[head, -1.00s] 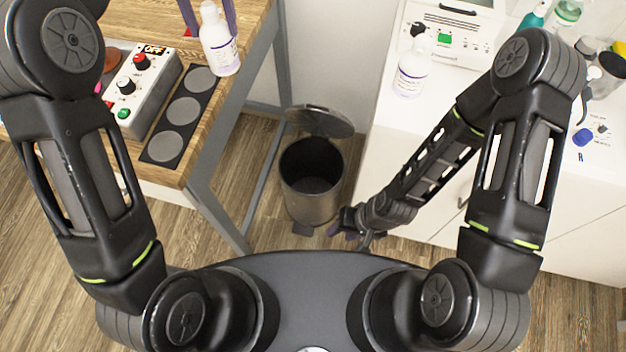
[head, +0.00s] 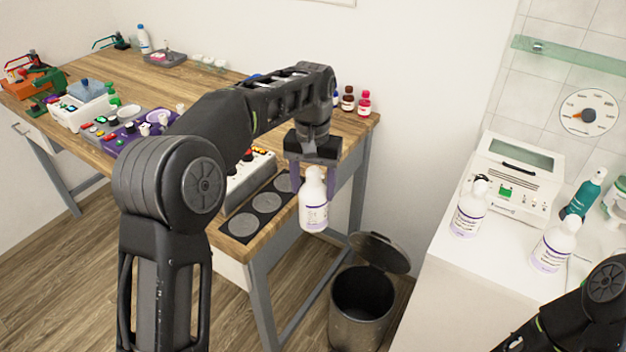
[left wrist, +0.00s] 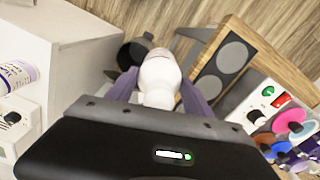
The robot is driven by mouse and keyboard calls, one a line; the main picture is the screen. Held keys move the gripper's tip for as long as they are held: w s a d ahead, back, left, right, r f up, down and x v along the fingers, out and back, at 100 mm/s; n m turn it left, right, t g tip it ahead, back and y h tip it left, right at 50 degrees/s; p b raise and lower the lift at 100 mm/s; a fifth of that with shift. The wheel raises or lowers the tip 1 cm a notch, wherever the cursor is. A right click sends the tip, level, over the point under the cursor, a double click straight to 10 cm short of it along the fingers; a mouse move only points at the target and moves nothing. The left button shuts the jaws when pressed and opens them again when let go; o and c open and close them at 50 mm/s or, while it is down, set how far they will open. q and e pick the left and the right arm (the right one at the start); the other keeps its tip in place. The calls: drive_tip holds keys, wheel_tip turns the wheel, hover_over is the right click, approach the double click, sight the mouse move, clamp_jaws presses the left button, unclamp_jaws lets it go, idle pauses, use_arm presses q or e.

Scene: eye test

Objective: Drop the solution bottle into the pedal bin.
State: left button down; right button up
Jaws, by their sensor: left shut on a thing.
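The solution bottle (head: 313,212) is white with a purple-edged label and hangs upright. My left gripper (head: 313,194) is shut on it, with one purple finger on either side. In the head view they show in front of the bench's right end, up and left of the pedal bin (head: 358,312). The bin stands on the floor with its lid (head: 380,252) raised and its dark inside showing. In the left wrist view the bottle's white top (left wrist: 158,80) is between the fingers, and the dark bin (left wrist: 134,50) is partly hidden beyond it. My right gripper is out of view.
The wooden bench (head: 240,247) holds a control box (head: 246,180), a black mat with grey discs (head: 267,202) and small bottles. The white counter (head: 480,285) at right bears two similar bottles (head: 468,210) (head: 552,247) and a white machine (head: 508,180). The bin stands between bench and counter.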

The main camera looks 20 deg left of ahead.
sight(310, 208)
use_arm(q)
drive_tip(key=f, duration=0.1)
drive_tip(key=s+f, duration=0.1)
drive_tip(key=f, duration=0.3)
drive_tip(key=shift+s+a+f, duration=0.1)
drive_tip(key=shift+s, duration=0.25)
drive_tip(key=s+f, duration=0.2)
drive_tip(key=s, duration=0.1)
drive_tip(key=shift+s+f, duration=0.1)
drive_tip(key=shift+f, duration=0.2)
drive_tip(key=shift+s+f, duration=0.3)
